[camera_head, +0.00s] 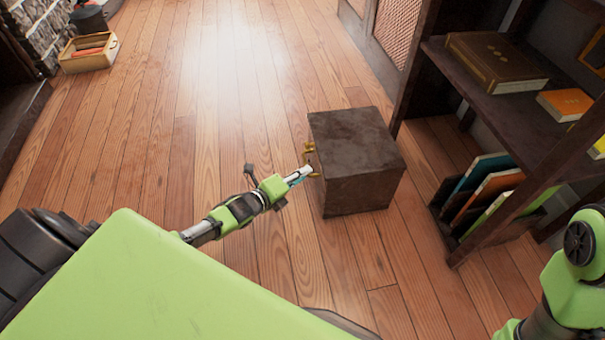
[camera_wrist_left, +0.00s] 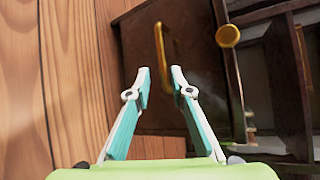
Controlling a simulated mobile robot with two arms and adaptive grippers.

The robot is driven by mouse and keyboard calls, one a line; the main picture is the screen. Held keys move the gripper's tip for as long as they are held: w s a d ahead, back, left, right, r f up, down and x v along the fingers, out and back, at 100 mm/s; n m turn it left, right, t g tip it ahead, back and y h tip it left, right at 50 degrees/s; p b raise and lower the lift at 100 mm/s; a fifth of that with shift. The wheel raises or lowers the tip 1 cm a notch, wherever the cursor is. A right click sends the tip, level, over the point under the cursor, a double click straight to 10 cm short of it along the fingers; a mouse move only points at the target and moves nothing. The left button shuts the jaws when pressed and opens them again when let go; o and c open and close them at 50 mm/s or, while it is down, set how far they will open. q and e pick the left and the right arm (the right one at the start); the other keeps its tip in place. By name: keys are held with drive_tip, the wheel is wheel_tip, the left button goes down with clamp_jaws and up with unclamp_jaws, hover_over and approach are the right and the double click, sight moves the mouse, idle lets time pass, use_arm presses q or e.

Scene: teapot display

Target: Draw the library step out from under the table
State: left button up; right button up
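The library step, a dark brown box (camera_head: 355,150), stands on the wooden floor in the head view, left of the shelf unit. Brass fittings (camera_head: 309,147) show on its left side. My left gripper (camera_head: 305,172) is at that side, close to the brass. In the left wrist view, the gripper (camera_wrist_left: 160,78) is open, its two white and teal fingers apart. A brass handle (camera_wrist_left: 158,45) on the dark face (camera_wrist_left: 190,50) lies ahead of and partly between the fingertips. Whether they touch it I cannot tell. My right gripper is not in view; only part of that arm shows at lower right.
A dark shelf unit (camera_head: 500,110) with books stands right of the step, its lower books (camera_head: 485,190) close by. A wooden box (camera_head: 88,55) sits far at upper left. The floor (camera_head: 220,110) left of the step is clear. A brass knob (camera_wrist_left: 228,36) shows in the wrist view.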

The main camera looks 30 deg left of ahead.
use_arm(q)
drive_tip(key=shift+d+r, duration=0.1)
drive_tip(key=shift+r, duration=0.05)
drive_tip(key=v, duration=1.2)
idle(0.5)
